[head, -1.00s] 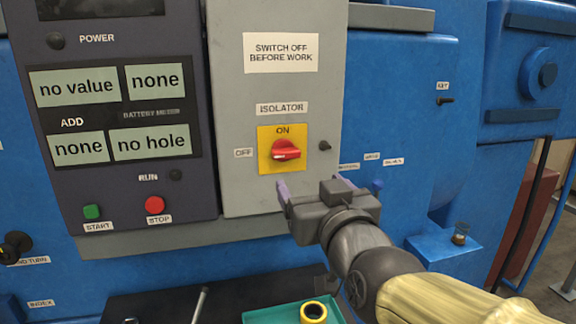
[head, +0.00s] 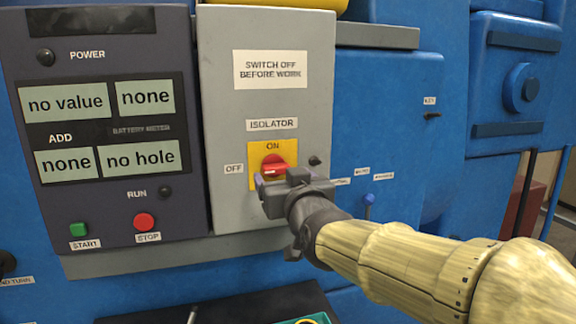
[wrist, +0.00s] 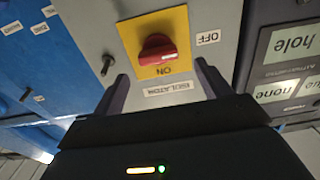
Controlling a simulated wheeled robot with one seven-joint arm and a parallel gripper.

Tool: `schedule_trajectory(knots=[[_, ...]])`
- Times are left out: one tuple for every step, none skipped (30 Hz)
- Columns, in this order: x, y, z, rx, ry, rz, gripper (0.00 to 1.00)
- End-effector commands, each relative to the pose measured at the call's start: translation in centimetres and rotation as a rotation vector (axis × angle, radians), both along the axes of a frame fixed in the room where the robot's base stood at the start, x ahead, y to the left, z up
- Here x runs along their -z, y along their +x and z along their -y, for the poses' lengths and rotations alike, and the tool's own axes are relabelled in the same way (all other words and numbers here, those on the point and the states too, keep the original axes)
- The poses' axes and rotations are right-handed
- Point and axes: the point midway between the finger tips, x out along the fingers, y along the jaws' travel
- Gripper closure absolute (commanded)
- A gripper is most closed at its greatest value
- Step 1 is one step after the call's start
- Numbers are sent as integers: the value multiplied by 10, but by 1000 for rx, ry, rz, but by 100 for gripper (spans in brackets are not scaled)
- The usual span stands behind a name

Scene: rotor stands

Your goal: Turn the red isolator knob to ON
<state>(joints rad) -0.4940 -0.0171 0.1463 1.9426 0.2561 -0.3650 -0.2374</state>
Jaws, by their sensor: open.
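The red isolator knob (head: 273,166) sits on a yellow plate (head: 286,149) on the grey isolator box (head: 315,105). ON is printed above it and an OFF label is to its left. Its white-marked end points left, toward OFF. My gripper (head: 262,180) is just in front of the knob's lower part and hides the bottom of the plate. In the wrist view the red knob (wrist: 157,49) shows upside down, beyond and between the two spread fingers (wrist: 160,82). The fingers are open and empty; I see no contact with the knob.
A small dark peg (head: 315,161) sticks out right of the plate. The display panel (head: 108,110) stands left, with a green START button (head: 79,229) and a red STOP button (head: 144,222).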

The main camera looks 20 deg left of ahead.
Motion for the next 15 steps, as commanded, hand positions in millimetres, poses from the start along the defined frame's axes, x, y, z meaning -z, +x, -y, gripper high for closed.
schedule_trajectory(knots=[[-1,8,-4,1,-2,-3,24],[-2,12,-6,1,-1,-2,24],[-1,17,-9,1,-1,-2,24],[-1,20,-12,1,-1,-2,24],[-2,24,-14,1,0,0,24],[-1,28,-17,1,-1,-1,24],[-1,31,-18,1,-1,-1,24],[-2,34,-20,1,0,0,24],[-1,38,-22,1,-1,-1,24],[-1,39,-23,2,-1,-1,24],[-1,41,-24,2,-1,-1,24],[-1,43,-25,2,0,0,24],[0,44,-25,3,0,0,24],[0,44,-25,3,0,0,24],[0,45,-26,2,0,0,24]])
